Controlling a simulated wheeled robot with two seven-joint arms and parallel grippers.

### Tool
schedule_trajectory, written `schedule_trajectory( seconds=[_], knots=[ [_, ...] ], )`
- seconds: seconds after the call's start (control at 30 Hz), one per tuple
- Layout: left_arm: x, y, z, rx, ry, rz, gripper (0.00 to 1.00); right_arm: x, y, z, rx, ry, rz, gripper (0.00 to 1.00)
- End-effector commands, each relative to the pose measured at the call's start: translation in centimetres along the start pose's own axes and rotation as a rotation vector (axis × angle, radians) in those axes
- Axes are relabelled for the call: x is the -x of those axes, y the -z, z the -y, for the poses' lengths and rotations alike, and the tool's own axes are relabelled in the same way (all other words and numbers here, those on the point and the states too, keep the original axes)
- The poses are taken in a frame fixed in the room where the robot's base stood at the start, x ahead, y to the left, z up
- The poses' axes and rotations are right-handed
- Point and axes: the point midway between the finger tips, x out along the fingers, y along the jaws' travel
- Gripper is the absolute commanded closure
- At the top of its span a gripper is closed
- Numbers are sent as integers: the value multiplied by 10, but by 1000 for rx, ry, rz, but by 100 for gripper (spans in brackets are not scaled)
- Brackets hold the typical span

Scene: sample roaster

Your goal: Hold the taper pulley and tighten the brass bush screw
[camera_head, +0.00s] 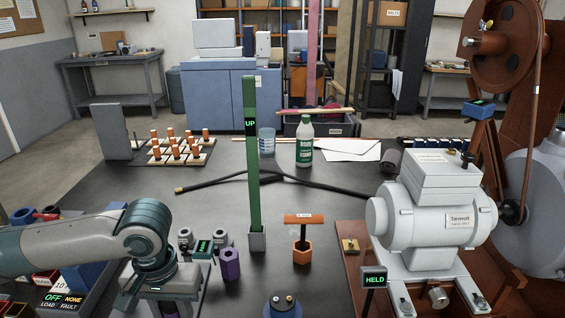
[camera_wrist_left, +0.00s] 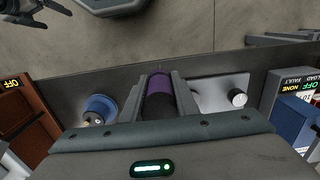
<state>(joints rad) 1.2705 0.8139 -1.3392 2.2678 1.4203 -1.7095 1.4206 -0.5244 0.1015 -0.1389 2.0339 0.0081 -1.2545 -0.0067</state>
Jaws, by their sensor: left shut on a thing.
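My left gripper (camera_wrist_left: 160,98) is shut on a purple cylinder with a dark lower part (camera_wrist_left: 159,84). In the head view my left wrist hides this grip. A large brown pulley (camera_head: 515,62) stands upright at the upper right, with brass-coloured pieces (camera_head: 487,42) near its hub. A blue round part (camera_head: 283,306) with two small brass pieces is at the bottom centre; it also shows in the left wrist view (camera_wrist_left: 99,107). I cannot tell which brass piece is the bush screw. An orange T-handled tool (camera_head: 302,219) stands in an orange hexagonal holder (camera_head: 302,252).
A tall green lever (camera_head: 250,170) marked UP rises mid-table. A purple hexagonal holder (camera_head: 230,265) stands left of it. A white motor (camera_head: 432,215) fills the right on a brown base, with a HELD sign (camera_head: 375,280) before it. A bottle (camera_head: 304,145) and cup stand behind.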

Motion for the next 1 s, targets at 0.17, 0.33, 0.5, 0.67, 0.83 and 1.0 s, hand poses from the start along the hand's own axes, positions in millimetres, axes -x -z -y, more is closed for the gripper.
schedule_trajectory(
  seconds=[0.17,0.33,0.5,0.67,0.83,1.0],
  knots=[
    [1,0,0,0,0,0,100,1,0,0,0,0,0,2],
    [2,1,0,0,0,-1,100,0,0,0,0,0,0,2],
    [18,6,0,-1,1,-4,100,0,0,0,0,0,0,2],
    [47,16,0,-1,3,-6,100,0,0,0,0,0,0,2],
    [83,22,0,-1,2,-5,100,0,0,0,0,0,-1,2],
    [104,24,0,0,1,-2,100,0,0,0,0,0,-1,2]
  ],
)
